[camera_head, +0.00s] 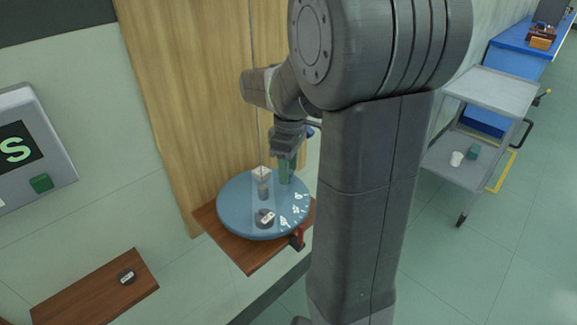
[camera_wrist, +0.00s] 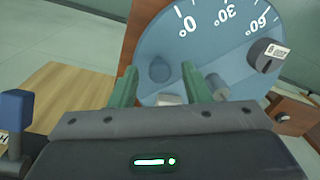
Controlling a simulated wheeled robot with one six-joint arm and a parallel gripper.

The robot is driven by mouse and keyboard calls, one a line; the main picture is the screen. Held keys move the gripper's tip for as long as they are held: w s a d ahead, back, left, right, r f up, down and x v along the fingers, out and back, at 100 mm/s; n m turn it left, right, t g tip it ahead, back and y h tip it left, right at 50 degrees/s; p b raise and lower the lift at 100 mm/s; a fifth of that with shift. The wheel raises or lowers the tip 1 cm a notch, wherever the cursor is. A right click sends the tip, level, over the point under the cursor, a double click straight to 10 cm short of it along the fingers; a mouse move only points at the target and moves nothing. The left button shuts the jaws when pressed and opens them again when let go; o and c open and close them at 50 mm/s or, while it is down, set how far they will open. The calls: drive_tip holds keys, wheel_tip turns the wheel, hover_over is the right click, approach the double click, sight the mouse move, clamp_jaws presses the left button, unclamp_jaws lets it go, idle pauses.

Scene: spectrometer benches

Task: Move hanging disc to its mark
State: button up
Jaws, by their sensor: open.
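The blue hanging disc (camera_head: 235,213) hangs flat on a thin wire (camera_head: 252,60) over a brown wooden shelf (camera_head: 245,258). White degree numbers run along its rim, with 0, 30 and 60 legible in the wrist view (camera_wrist: 213,40). A dark labelled weight (camera_head: 265,218) sits on the disc, also in the wrist view (camera_wrist: 265,55). A grey post (camera_head: 264,192) stands near its middle. A red pointer (camera_head: 297,239) is at the shelf's right edge; I cannot tell whether it is the mark. My gripper (camera_head: 287,168) is open over the disc's far right part, its green fingers apart (camera_wrist: 163,88).
A wooden panel (camera_head: 175,80) stands behind the disc. A lower shelf (camera_head: 90,295) with a small dark weight (camera_head: 127,277) is at left, below a wall display (camera_head: 30,150). A grey cart (camera_head: 490,90) stands at right. Open floor (camera_head: 530,250) lies in front of it.

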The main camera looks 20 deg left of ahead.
clamp_jaws()
drive_tip(key=shift+w+a+r+n+p, duration=0.15)
drive_tip(key=shift+a+n+p, duration=0.2)
drive_tip(key=shift+n+p, duration=0.2)
drive_tip(key=shift+a+n, duration=0.25)
drive_tip(key=shift+n, duration=0.1)
unclamp_jaws()
wheel_tip(320, 180, up, 14)
drive_tip(key=w, duration=0.1)
drive_tip(key=shift+f+p, duration=0.25)
drive_tip(key=shift+p, duration=0.2)
drive_tip(key=shift+a, duration=0.1)
